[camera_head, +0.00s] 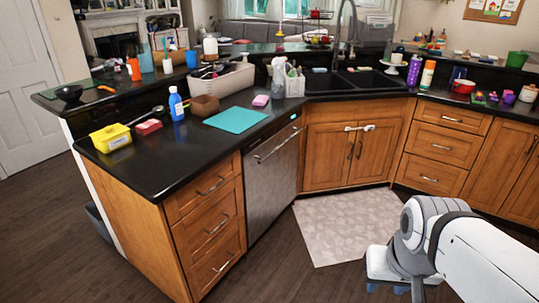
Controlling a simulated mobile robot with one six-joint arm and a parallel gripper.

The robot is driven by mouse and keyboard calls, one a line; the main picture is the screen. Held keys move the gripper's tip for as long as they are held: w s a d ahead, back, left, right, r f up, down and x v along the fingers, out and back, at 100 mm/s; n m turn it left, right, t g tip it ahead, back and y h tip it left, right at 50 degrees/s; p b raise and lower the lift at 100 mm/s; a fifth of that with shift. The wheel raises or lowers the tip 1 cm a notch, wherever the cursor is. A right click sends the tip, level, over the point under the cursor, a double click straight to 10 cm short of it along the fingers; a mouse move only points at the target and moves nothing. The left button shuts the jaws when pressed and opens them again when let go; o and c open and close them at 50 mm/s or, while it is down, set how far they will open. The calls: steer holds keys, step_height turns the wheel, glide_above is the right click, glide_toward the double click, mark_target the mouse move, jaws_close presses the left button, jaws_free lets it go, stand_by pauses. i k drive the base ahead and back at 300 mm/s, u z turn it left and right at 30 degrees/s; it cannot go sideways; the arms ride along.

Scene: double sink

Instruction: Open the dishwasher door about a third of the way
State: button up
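The dishwasher (272,190) has a stainless steel front and is built in under the counter, between the drawer stack and the sink cabinet. Its door is closed, flush with the cabinets around it. A bar handle (277,146) runs across the top of the door, below a dark control strip with a small lit display. My white and grey arm is at the lower right, well apart from the dishwasher.
A pale patterned mat (335,225) lies before the sink cabinet (330,170). Wooden drawers (215,225) adjoin the dishwasher on the left. A turquoise mat (236,120) and several items sit on the counter above. The dark floor before the dishwasher is clear.

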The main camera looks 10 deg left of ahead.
mark_target(270, 162)
steer(key=u, duration=0.45)
steer(key=i, duration=2.5)
steer(key=z, duration=0.05)
